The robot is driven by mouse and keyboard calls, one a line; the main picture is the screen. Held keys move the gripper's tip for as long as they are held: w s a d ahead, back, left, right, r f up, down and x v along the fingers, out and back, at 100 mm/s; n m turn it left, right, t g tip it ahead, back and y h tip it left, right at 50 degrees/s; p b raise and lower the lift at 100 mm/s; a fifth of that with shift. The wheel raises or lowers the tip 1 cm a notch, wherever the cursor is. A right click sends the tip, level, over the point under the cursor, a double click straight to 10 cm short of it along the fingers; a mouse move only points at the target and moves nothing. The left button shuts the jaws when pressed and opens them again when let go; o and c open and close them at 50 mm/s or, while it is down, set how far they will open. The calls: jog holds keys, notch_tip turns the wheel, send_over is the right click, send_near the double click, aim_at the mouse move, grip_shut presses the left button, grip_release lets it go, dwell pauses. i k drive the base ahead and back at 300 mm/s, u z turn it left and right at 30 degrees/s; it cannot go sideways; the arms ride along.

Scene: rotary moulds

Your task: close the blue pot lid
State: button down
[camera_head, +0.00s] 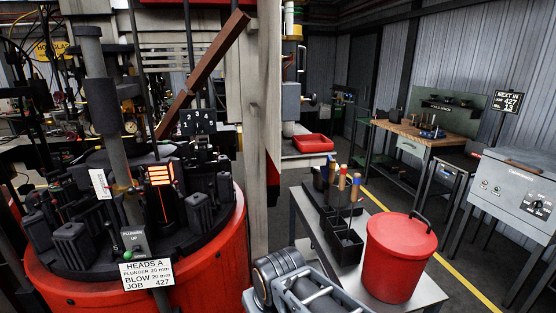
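A small blue object (432,133) sits on the wooden-topped workbench (405,129) at the back right. It may be the blue pot, but it is too small to tell its shape or how its lid stands. No other blue pot shows clearly. My gripper's fingers cannot be made out in this view.
A red bucket (398,262) with a black handle stands on a grey metal table (345,278), beside a dark caddy (346,246) of wooden-handled tools. A grey control cabinet (520,190) is at right. The red-based rotary machine (215,275) fills the left. Floor shows between bench and table.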

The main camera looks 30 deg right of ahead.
aim_at(324, 169)
jog(key=z, duration=0.05)
jog(key=i, duration=1.4)
jog(key=z, duration=0.35)
